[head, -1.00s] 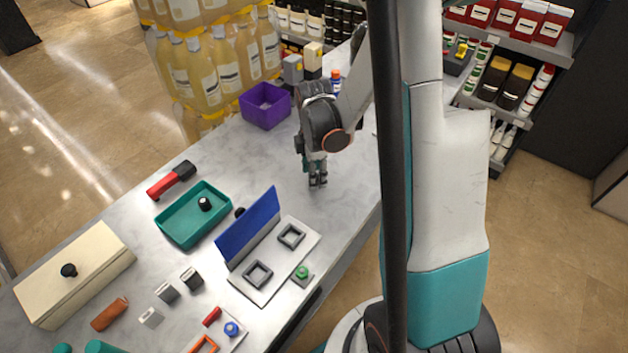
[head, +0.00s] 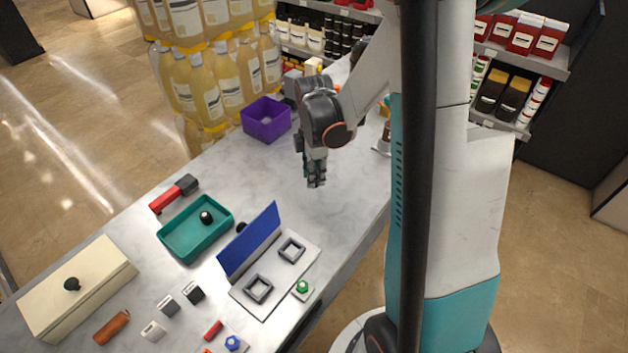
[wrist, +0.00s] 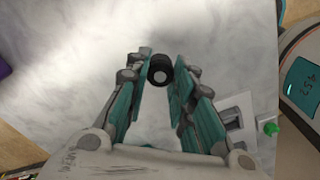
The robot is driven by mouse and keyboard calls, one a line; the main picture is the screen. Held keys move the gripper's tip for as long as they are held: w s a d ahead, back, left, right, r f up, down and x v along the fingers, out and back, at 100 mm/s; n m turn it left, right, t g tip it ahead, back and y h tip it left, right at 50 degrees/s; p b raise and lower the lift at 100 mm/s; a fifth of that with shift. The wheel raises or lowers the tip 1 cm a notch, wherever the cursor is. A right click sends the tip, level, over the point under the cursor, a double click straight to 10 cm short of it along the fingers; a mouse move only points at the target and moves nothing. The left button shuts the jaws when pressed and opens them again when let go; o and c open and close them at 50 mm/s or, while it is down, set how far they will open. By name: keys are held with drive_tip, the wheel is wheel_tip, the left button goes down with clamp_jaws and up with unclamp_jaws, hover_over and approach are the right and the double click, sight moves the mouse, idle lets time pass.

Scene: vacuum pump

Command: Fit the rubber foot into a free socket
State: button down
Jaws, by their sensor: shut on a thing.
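The rubber foot (wrist: 159,70) is a short black cylinder with a pale round end, between my fingertips in the wrist view. My gripper (wrist: 160,75) is shut on it. In the head view my gripper (head: 316,183) hangs over the bare tabletop, beyond the fixture plate; the foot is too small to make out there. The pale fixture plate (head: 268,305) bears two square grey frames, one farther (head: 291,250) and one nearer (head: 258,289); both look empty. They may be the sockets. A blue upright panel (head: 250,242) stands along the plate's left side.
A teal tray (head: 173,243) holds a black knob-like piece (head: 206,217). Another black piece (head: 241,228) is partly behind the panel. A green button (head: 302,287) sits at the plate's right edge. A purple bin (head: 266,120) stands at the back. Tabletop around my gripper is clear.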

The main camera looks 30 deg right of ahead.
wheel_tip(320, 180, up, 15)
drive_tip(key=p, duration=0.4)
drive_tip(key=w+a+f+m+b, duration=0.1)
drive_tip(key=a+f+m+b, duration=0.1)
drive_tip(key=a+f+m, duration=0.2)
drive_tip(key=w+a+f+m+b, duration=0.1)
drive_tip(key=w+a+f+m, duration=0.1)
drive_tip(key=a+f+m, duration=0.3)
drive_tip(key=w+a+f+m+b, duration=0.1)
drive_tip(key=a+f+m, duration=0.3)
drive_tip(key=f, duration=0.5)
drive_tip(key=shift+w+a+f+m+b, duration=0.1)
drive_tip(key=shift+w+a+m+b, duration=0.2)
drive_tip(key=shift+b, duration=0.55)
drive_tip(key=shift+s+a+f+m, duration=0.1)
drive_tip(key=shift+a+f+m, duration=0.15)
drive_tip(key=shift+a+m, duration=0.05)
